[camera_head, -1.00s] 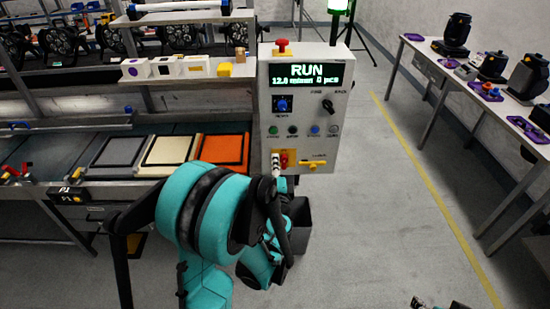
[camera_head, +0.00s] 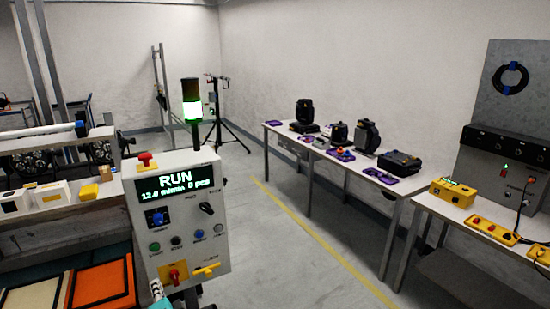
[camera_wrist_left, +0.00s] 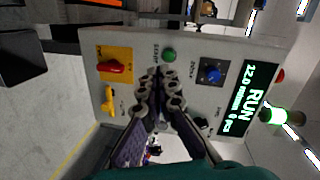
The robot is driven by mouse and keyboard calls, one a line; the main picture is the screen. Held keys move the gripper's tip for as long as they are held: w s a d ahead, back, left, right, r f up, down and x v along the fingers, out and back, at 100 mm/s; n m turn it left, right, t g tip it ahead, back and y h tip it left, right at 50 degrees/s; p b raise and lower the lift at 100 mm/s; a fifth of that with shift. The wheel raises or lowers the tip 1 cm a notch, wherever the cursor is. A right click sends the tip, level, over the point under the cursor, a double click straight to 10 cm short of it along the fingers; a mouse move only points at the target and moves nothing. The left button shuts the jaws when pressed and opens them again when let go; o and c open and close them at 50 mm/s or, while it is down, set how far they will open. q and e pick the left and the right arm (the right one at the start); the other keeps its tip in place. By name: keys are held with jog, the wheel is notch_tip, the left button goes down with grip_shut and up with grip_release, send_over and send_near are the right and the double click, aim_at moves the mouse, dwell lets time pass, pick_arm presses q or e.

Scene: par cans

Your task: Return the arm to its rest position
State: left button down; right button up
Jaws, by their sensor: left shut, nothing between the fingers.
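My left gripper (camera_wrist_left: 158,92) fills the middle of the left wrist view, its two dark fingers meeting at the tips, with nothing between them. It is in front of the control panel (camera_wrist_left: 225,55), which appears turned on its side there; I cannot tell the exact gap. In the head view only a small part of the left gripper (camera_head: 157,289) shows at the bottom edge, below the grey control panel (camera_head: 222,243). The panel display (camera_head: 163,184) reads RUN and the stack light (camera_head: 192,110) glows green. My right gripper is not in view.
A conveyor with an orange tile (camera_head: 100,283) lies left of the panel. A long table (camera_head: 300,150) with black stage lights runs along the right wall. A bench with a yellow box (camera_head: 452,193) stands far right. The floor between is clear.

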pick_arm(q)
jog(key=s+d+f+n+g+h, duration=0.2)
jog(key=s+d+n+g+h, duration=0.1)
jog(key=s+d, duration=0.5)
jog(key=s+d+f+n+g+h, duration=0.2)
jog(key=s+d+n+g+h, duration=0.1)
jog(key=s+d+h, duration=0.3)
jog(key=s+d+n, duration=0.1)
jog(key=s+d, duration=0.1)
jog(key=s, duration=0.2)
jog(key=shift+s+f+n, duration=0.15)
jog(key=shift+s+n, duration=0.1)
jog(key=shift+n, duration=0.15)
